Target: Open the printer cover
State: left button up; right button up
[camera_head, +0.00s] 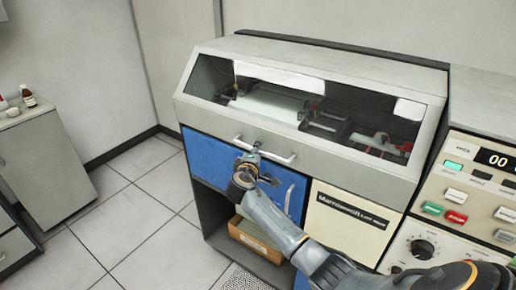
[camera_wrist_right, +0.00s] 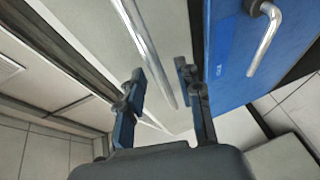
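The printer's grey cover (camera_head: 228,127) is down, with a long window through which the mechanism shows. A silver bar handle (camera_head: 277,155) runs along its lower front; the bar also shows in the right wrist view (camera_wrist_right: 146,50). My right gripper (camera_head: 256,148) is at the left-middle part of this handle, and its own arm hides part of the printer front. In the right wrist view my right gripper (camera_wrist_right: 161,72) has its two fingers apart, with the bar appearing between them. I cannot tell whether they touch it. My left gripper is not in view.
Below the cover are a blue panel (camera_head: 209,160) with its own handle (camera_head: 289,198) and a cream panel (camera_head: 345,220). A box (camera_head: 255,240) sits in the open bay. A control panel (camera_head: 480,190) adjoins at right. Floor at left is clear up to a cabinet (camera_head: 45,170).

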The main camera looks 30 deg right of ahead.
jog(key=shift+x, duration=0.75)
jog(key=shift+c, duration=0.5)
grip_shut()
